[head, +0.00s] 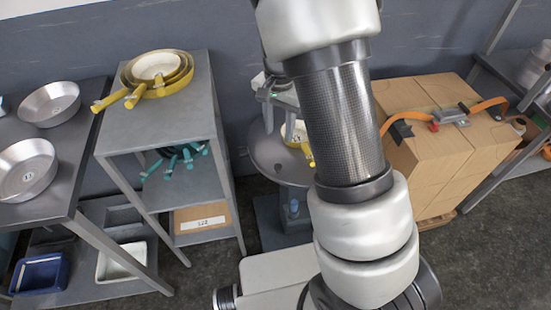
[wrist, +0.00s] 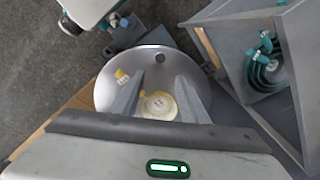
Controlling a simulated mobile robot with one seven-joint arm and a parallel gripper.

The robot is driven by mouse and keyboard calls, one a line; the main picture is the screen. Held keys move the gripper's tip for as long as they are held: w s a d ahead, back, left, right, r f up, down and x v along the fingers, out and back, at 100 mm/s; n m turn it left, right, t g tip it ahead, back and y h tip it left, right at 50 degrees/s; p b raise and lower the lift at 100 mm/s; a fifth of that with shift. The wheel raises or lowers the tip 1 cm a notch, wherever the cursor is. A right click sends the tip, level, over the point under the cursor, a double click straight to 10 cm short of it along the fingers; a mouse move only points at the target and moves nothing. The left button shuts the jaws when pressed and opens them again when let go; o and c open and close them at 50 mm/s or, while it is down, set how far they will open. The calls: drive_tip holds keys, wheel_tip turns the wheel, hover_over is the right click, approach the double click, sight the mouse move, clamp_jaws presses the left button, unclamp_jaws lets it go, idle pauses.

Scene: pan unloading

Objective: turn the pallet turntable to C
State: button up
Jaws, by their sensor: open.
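The pallet turntable is a grey round disc (head: 270,158), partly hidden behind my arm in the head view. It also shows in the wrist view (wrist: 150,65), with a small dark round spot near its far edge. A yellow pan with a cream inside (head: 290,131) rests on it and shows in the wrist view (wrist: 158,106) between my fingers. A separate-looking yellow patch lies to its upper left. My gripper (wrist: 158,82) is open above the disc, its two fingers apart and holding nothing. I cannot read any position letters, nor tell whether the fingers touch the disc.
A table further left holds metal pans (head: 50,103). Strapped cardboard boxes (head: 425,150) stand close on the right. Floor shows in front of the shelf.

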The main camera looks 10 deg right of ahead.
sight(278, 166)
wheel_tip(278, 166, down, 15)
drive_tip(key=shift+r+b, duration=0.1)
drive_tip(key=shift+b, duration=1)
clamp_jaws()
